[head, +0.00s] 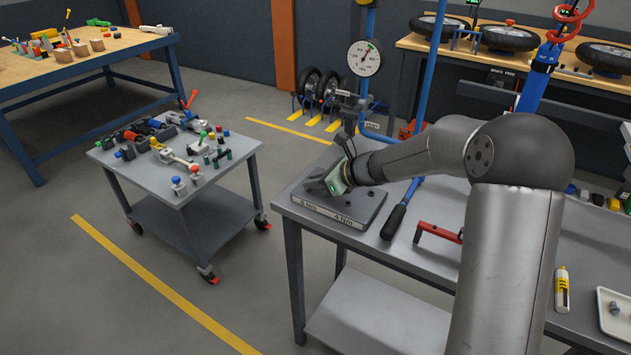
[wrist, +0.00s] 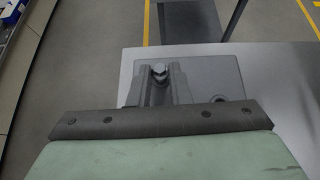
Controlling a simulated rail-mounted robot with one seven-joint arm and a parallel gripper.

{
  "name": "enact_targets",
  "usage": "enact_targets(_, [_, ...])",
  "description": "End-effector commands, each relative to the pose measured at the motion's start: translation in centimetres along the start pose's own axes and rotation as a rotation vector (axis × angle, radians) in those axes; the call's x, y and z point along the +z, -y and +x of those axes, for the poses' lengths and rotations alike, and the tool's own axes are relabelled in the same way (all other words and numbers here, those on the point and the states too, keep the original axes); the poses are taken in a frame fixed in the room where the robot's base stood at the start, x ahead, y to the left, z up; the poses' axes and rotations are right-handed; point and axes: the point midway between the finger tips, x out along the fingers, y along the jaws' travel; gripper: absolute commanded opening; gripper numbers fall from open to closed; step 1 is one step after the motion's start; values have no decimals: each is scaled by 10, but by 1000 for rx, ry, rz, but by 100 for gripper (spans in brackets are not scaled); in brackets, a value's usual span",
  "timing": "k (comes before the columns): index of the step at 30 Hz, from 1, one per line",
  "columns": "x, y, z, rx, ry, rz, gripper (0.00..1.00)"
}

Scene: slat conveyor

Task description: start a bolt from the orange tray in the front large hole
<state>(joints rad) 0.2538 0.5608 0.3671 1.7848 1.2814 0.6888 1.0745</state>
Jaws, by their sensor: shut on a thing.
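A grey block (head: 345,213) with "8 Nm" and "4 Nm" on its front edge lies at the left end of the steel bench. My gripper (head: 328,187) is over its left part. In the wrist view my gripper (wrist: 160,80) is shut on a bolt (wrist: 159,70), whose pale head shows between the fingers. Behind it is the block's top (wrist: 225,70), with one dark hole (wrist: 219,99) to the right of the fingers. The bolt's lower end and what lies under it are hidden, so I cannot tell whether it touches a hole. I cannot make out an orange tray.
A black-handled tool (head: 393,222) and a red-handled tool (head: 437,233) lie right of the block. A white tray (head: 603,323) and a yellow marker-like item (head: 562,290) are at the right. A tool cart (head: 180,190) stands apart on the left.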

Motion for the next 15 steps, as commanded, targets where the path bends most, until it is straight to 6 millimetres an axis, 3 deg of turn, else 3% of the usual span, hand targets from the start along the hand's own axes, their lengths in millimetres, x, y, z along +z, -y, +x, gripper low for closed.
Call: enact_targets(15, [-2, -4, 2, -111, -1, 68, 3])
